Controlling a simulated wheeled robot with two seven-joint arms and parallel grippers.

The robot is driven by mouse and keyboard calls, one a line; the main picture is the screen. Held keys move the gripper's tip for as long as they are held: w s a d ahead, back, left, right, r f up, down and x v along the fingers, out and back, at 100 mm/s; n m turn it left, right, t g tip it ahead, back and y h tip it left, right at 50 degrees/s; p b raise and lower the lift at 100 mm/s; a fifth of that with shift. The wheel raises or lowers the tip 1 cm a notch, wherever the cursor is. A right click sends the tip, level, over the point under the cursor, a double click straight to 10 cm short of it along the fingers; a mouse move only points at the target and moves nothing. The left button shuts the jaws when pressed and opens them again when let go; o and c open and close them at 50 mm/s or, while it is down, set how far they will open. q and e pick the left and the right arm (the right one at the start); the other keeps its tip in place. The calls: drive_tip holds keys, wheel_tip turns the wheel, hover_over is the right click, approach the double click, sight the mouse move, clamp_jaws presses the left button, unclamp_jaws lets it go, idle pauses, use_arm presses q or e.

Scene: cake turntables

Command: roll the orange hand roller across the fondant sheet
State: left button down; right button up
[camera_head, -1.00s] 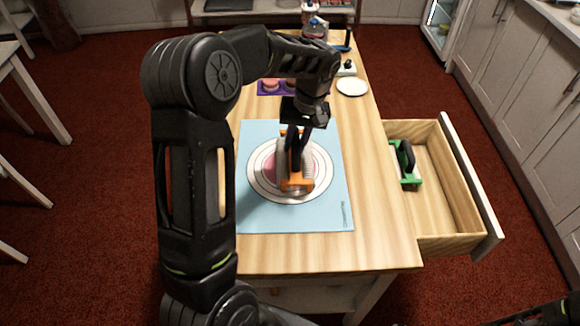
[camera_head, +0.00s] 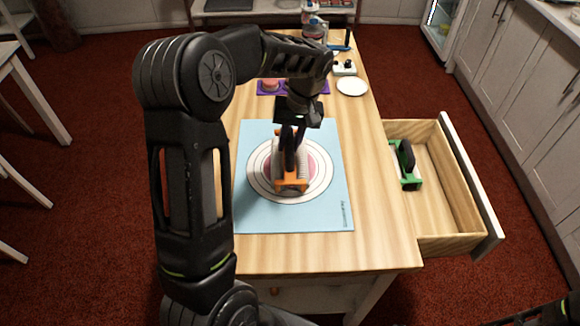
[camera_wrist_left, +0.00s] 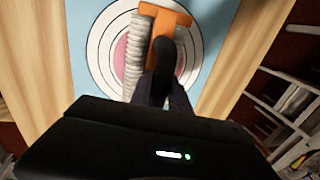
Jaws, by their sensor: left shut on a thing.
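The orange hand roller (camera_head: 291,186) is over the pink fondant sheet (camera_head: 319,165), which lies in the middle of a ringed white circle on the light blue mat (camera_head: 330,214). My left gripper (camera_head: 291,155) is shut on the roller's dark handle from above. In the left wrist view the roller's orange frame (camera_wrist_left: 166,14) and ridged pale roll (camera_wrist_left: 134,55) show beyond the fingers. The roller hides part of the fondant. I cannot tell how firmly the roll presses on it.
An open drawer (camera_head: 440,215) on the right holds a green tool with a black handle (camera_head: 406,165). A purple tray (camera_head: 264,88), a white plate (camera_head: 352,86) and bottles stand at the back. The table's front strip is bare.

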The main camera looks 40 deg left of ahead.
use_arm(q)
drive_tip(key=shift+s+a+f, duration=0.1)
drive_tip(key=shift+s+a, duration=0.35)
drive_tip(key=shift+a, duration=0.1)
drive_tip(key=shift+w+d, duration=0.1)
drive_tip(key=shift+w+d, duration=0.3)
drive_tip(key=shift+d, duration=0.25)
drive_tip(key=shift+w+d, duration=0.1)
drive_tip(key=shift+w+d, duration=0.3)
drive_tip(key=shift+d, duration=0.15)
drive_tip(key=shift+a, duration=0.1)
idle(0.3)
